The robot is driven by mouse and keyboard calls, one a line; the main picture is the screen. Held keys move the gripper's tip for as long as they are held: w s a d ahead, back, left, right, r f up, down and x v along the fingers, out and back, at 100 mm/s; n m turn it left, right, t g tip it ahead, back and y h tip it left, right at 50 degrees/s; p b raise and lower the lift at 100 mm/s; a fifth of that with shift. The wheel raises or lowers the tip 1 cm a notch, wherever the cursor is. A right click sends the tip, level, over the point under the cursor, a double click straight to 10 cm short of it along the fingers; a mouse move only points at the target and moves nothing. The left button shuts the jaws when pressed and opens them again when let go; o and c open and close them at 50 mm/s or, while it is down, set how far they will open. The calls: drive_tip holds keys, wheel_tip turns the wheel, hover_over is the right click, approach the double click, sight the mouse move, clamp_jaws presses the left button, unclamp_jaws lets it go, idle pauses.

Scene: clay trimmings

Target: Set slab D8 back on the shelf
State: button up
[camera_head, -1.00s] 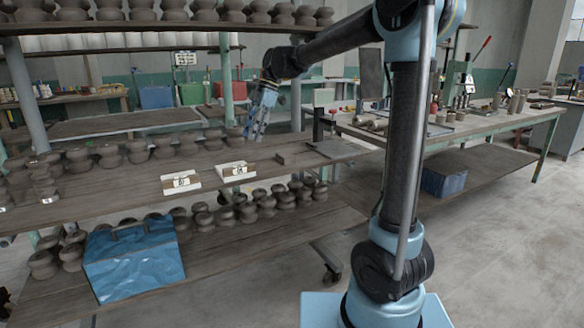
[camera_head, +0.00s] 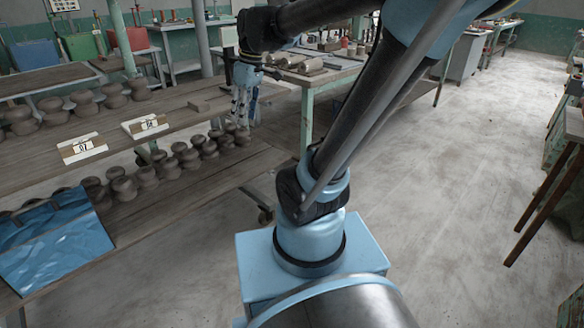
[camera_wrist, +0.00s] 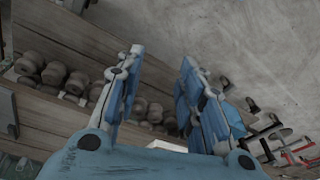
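Two pale slabs with dark-marked labels lie on the upper shelf board (camera_head: 40,168) in the head view: a left slab (camera_head: 82,148) and a right slab (camera_head: 147,126). The labels are too small to read surely, so I cannot tell which, if either, is D8. My gripper (camera_head: 243,103) hangs at the right end of this shelf, to the right of both slabs. In the wrist view my gripper (camera_wrist: 161,57) has its two fingers spread apart with nothing held between the tips. A pale patch (camera_wrist: 167,145) shows low between the fingers; I cannot tell what it is.
Dark clay pots (camera_head: 68,107) stand along the shelf's back and on the lower board. A worktable (camera_head: 318,80) with clay pieces stands behind my gripper. Open floor (camera_head: 450,190) lies to the right.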

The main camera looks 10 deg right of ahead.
drive_tip(key=s+d+f+m+t+h, duration=0.1)
drive_tip(key=s+d+f+m+h, duration=0.1)
drive_tip(key=s+d+f+m, duration=0.8)
wheel_tip(320, 180, down, 4)
drive_tip(key=shift+s+d+f, duration=0.1)
drive_tip(key=shift+s+d, duration=0.9)
drive_tip(key=shift+s, duration=0.15)
drive_tip(key=shift+w+f, duration=0.15)
drive_tip(key=shift+w, duration=0.2)
drive_tip(key=shift+a, duration=0.15)
